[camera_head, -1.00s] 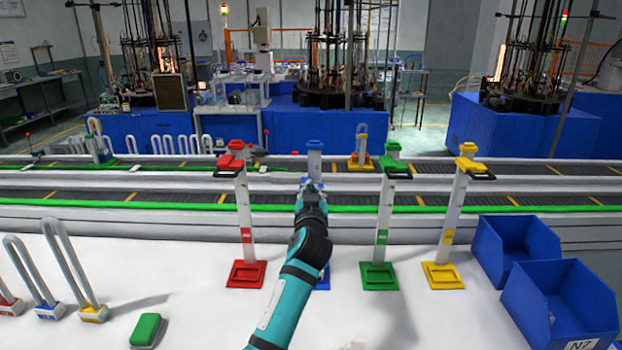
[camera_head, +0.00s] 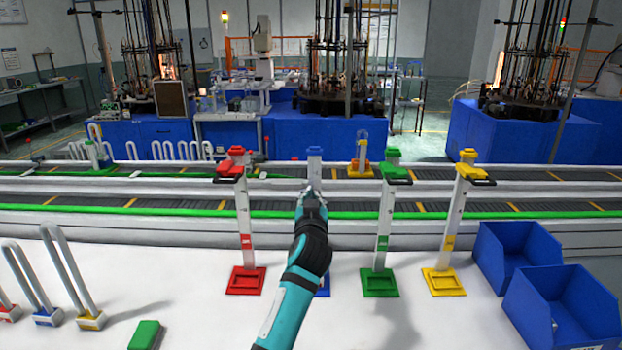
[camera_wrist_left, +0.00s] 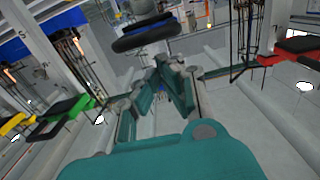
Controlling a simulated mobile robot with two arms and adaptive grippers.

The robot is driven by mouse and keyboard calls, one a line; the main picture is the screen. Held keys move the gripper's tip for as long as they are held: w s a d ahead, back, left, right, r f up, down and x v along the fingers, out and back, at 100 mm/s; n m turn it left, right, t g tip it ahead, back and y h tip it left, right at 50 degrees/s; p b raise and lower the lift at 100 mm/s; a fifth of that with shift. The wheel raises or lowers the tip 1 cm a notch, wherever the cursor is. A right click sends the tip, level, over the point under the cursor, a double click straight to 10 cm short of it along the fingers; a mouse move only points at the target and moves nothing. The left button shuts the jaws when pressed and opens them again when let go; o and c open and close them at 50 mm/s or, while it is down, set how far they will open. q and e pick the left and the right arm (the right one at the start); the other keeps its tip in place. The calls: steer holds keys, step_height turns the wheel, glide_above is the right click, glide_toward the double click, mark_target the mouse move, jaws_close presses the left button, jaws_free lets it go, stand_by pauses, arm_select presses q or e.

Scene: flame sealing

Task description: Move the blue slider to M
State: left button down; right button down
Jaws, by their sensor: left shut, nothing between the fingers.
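The blue stand is mostly behind my left arm; its blue top (camera_head: 314,152) and a sliver of its blue base (camera_head: 325,286) show. My left gripper (camera_head: 313,188) is in front of its post, shut and empty. The blue slider cannot be made out in the head view. In the left wrist view, a black loop-shaped handle (camera_wrist_left: 145,37) with some blue behind it lies just beyond my left fingers (camera_wrist_left: 155,95); I cannot tell if they touch. The M mark cannot be read. My right gripper is not in view.
Red (camera_head: 229,172), green (camera_head: 396,174) and yellow (camera_head: 472,172) sliders sit high on neighbouring posts. Two blue bins (camera_head: 565,305) stand at right. Grey loops (camera_head: 70,270) and a green block (camera_head: 145,335) are at left. A conveyor (camera_head: 120,203) runs behind.

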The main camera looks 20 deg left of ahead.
arm_select(q)
steer(key=p+v, duration=0.2)
steer(key=v, duration=0.8)
stand_by(0.3)
steer(key=shift+d, duration=0.15)
